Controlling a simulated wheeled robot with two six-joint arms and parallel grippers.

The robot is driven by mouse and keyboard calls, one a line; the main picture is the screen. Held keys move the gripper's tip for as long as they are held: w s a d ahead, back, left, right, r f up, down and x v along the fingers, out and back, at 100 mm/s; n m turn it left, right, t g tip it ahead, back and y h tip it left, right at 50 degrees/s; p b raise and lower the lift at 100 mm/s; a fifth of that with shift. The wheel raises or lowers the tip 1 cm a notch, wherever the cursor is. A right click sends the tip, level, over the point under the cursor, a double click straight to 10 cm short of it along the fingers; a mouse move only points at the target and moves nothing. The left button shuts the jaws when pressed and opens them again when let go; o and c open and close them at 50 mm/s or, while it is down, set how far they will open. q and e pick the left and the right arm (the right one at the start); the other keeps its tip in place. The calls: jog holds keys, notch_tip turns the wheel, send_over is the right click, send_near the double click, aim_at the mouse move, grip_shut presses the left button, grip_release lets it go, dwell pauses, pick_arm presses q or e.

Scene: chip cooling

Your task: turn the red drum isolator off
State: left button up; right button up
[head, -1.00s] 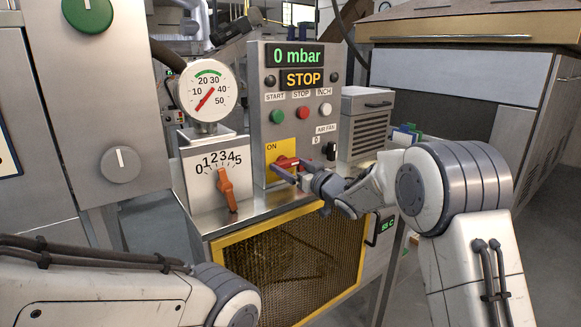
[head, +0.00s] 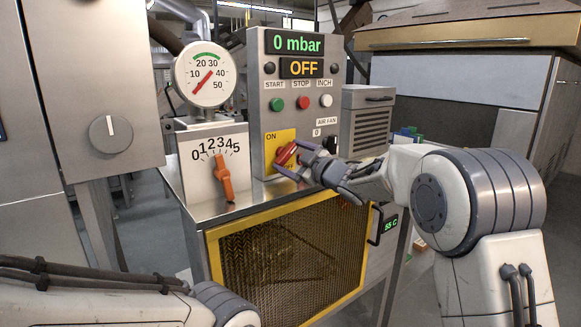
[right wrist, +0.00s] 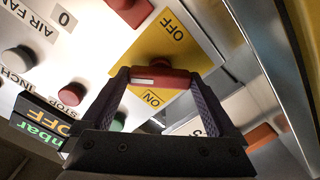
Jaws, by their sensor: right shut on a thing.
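The red drum isolator (head: 287,154) sits on a yellow plate (head: 273,144) low on the grey control panel. Its handle is now tilted, between the ON and OFF marks as far as the head view shows. The panel display (head: 302,68) reads OFF. My right gripper (head: 294,163) is shut on the red handle. The right wrist view shows the red handle (right wrist: 160,78) between both fingers, with OFF and ON printed on either side of it. My left gripper is out of the head view; only part of my left arm shows at the lower left.
The panel has a green START (head: 277,104), a red STOP (head: 302,103) and a white INCH button (head: 326,101). A gauge (head: 203,74) and an orange lever (head: 224,178) stand left of it. A yellow-framed mesh guard (head: 290,250) lies below.

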jog(key=n+b, duration=0.4)
jog(key=n, duration=0.1)
jog(key=shift+f+n, duration=0.2)
jog(key=shift+n, duration=0.1)
jog(key=shift+r+n+b, duration=0.15)
jog(key=shift+n+b, duration=1.05)
jog(key=shift+n, duration=1)
jog(key=o, duration=1)
jog(key=shift+a, duration=0.1)
jog(key=b+v, duration=0.1)
jog(key=v, duration=0.9)
jog(key=shift+s+b, duration=0.2)
jog(key=shift+b, duration=0.2)
